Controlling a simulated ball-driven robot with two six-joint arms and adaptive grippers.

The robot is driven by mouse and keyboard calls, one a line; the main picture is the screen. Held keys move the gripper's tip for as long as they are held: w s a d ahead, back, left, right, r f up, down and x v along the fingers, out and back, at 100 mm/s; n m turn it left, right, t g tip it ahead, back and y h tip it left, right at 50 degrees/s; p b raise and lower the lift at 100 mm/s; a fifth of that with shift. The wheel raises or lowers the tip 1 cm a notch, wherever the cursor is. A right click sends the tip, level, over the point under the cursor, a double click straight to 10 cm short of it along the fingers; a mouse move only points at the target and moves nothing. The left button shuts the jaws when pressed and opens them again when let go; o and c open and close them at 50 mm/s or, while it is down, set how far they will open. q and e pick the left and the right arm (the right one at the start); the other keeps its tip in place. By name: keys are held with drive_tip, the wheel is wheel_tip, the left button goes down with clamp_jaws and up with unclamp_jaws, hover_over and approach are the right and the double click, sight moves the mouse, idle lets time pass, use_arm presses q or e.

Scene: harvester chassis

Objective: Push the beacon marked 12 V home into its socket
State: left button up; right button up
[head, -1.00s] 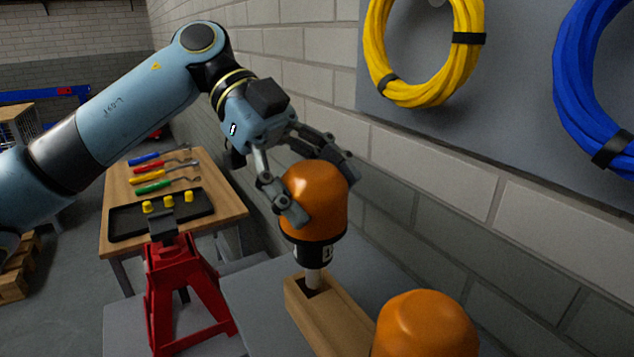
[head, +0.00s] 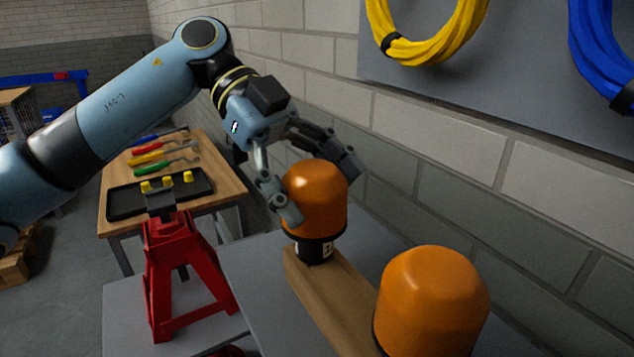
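An orange beacon (head: 314,200) with a black lower collar stands upright above the far end of a wooden block (head: 328,293). Part of a white label (head: 327,248) shows on its collar, but its full marking cannot be read. My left gripper (head: 318,190) has its fingers on two sides of the orange dome, shut on it. The collar's bottom is at or very close to the block's top; the stem and the hole under it are hidden. A second orange beacon (head: 432,303) stands at the near end. My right gripper is not in view.
A red stand (head: 183,265) is left of the grey surface (head: 262,265) under the block. Behind it, a wooden table (head: 228,185) holds a black tray (head: 125,205) and several hand tools. A brick wall rises close behind on the right.

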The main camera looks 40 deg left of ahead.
use_arm(q)
drive_tip(key=o, duration=0.3)
drive_tip(key=shift+a, duration=0.1)
drive_tip(key=shift+a+r, duration=0.15)
drive_tip(key=shift+a, duration=0.1)
drive_tip(key=v, duration=1.1)
drive_tip(key=shift+a+r, duration=0.1)
